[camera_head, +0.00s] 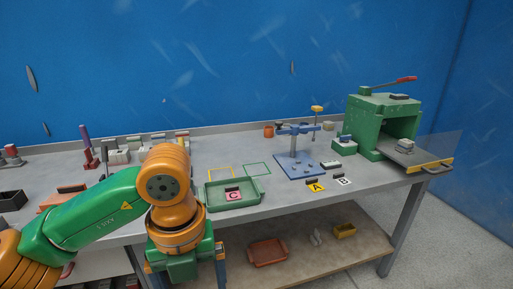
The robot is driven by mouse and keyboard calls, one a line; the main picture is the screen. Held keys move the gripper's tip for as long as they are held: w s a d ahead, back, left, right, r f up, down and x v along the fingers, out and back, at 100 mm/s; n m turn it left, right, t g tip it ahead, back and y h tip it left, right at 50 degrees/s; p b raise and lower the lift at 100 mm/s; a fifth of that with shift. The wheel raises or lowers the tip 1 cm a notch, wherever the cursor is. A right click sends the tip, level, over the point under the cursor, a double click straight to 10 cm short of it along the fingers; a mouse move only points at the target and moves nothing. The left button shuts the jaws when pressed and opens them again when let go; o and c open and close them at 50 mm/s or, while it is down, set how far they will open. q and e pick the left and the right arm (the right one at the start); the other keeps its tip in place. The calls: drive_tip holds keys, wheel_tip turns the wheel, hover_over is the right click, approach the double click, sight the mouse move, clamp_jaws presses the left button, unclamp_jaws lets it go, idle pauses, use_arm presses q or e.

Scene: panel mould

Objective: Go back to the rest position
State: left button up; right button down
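My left arm comes in from the left, green and orange, and bends down at an orange wrist. Its gripper (186,278) points down at the bottom edge of the head view, in front of the table's front edge. The two dark blue fingers stand wide apart, and nothing shows between them. The fingertips are cut off by the picture's edge. My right arm and gripper are not in view.
The grey table (320,205) holds a green tray (215,206) with label C, close to my wrist. A blue stand (297,165) and a green press (368,122) with an open front are at right. A lower shelf (310,262) carries a red tray (267,252).

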use_arm(q)
drive_tip(key=s+d+m+g+h, duration=0.15)
drive_tip(key=d+g+h, duration=0.45)
drive_tip(key=d+h, duration=0.65)
drive_tip(key=w+d+r+n+t+h, duration=0.1)
drive_tip(key=w+d+n+t+h, duration=0.3)
drive_tip(key=w+n+h, duration=0.25)
drive_tip(key=w+a+f+n+t+y, duration=0.1)
drive_tip(key=w+a+f+n+t, duration=0.4)
drive_tip(key=w+f+n+t, duration=0.45)
drive_tip(key=w+a+f+n+t+y, duration=0.1)
drive_tip(key=a+f+n+t+y, duration=0.25)
drive_tip(key=f, duration=0.25)
drive_tip(key=w+a+f+n+t+y, duration=0.1)
drive_tip(key=a+f+n+t+y, duration=0.25)
drive_tip(key=f+n, duration=0.2)
drive_tip(key=s+a+f+n+g+y, duration=0.4)
drive_tip(key=s+f, duration=0.3)
drive_tip(key=f, duration=0.5)
drive_tip(key=s+a+f+n+g+y, duration=0.1)
drive_tip(key=s+a+f+g+y, duration=0.1)
drive_tip(key=s+a+f+y, duration=0.55)
drive_tip(key=s+a+f+n+g, duration=0.1)
drive_tip(key=s+f+g, duration=0.2)
drive_tip(key=s, duration=1)
drive_tip(key=s+a+f+n+g, duration=0.1)
drive_tip(key=s+f+g, duration=0.3)
drive_tip(key=s+f, duration=0.6)
drive_tip(key=s, duration=0.4)
drive_tip(key=shift+a, duration=0.15)
